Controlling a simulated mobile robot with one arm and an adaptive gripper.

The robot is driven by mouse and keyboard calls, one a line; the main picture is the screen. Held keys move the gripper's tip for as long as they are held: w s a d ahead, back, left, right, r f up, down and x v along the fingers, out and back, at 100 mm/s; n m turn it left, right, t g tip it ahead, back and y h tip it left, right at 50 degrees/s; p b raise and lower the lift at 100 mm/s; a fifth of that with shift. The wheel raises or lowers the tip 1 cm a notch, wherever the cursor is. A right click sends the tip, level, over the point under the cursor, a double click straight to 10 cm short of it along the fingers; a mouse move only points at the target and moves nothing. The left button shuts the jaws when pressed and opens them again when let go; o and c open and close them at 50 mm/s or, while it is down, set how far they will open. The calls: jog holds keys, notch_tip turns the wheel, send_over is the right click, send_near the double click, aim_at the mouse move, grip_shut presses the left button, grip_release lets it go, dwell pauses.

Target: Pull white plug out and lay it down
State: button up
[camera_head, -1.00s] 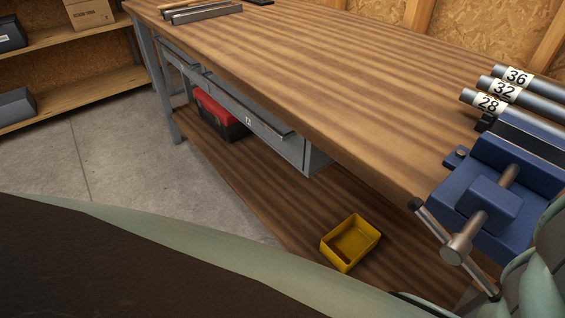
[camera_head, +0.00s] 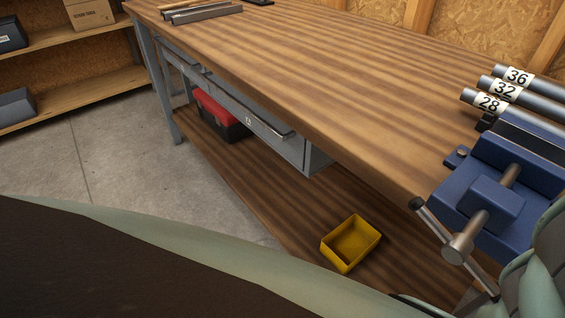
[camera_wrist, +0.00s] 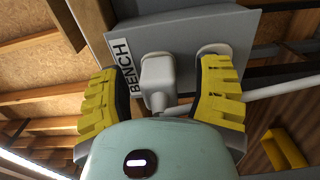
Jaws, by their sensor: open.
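The white plug (camera_wrist: 158,78) sits in a grey panel (camera_wrist: 180,27) marked "BENCH", in the wrist view. Its white cable (camera_wrist: 280,90) runs off to the right. My gripper (camera_wrist: 158,72) is open, with one yellow finger on each side of the plug. Gaps show between the plug and both fingers, and the gripper holds nothing. A second light round socket (camera_wrist: 214,48) shows beside the plug, partly behind the right finger. The head view shows neither the plug nor the gripper's fingers.
The head view shows a long wooden workbench (camera_head: 300,70) with a blue vise (camera_head: 490,195) and numbered pipes (camera_head: 505,90) at right. A yellow bin (camera_head: 351,243) and a red toolbox (camera_head: 218,112) sit on the lower shelf. Much of the bench top is clear.

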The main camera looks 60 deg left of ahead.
jog(key=shift+c, duration=0.4)
grip_shut()
dwell(0.4)
jog(key=shift+s+d, duration=0.1)
jog(key=shift+s, duration=0.15)
jog(key=shift+s+d+b, duration=0.15)
jog(key=shift+s+b, duration=0.25)
jog(key=shift+s, duration=2.4)
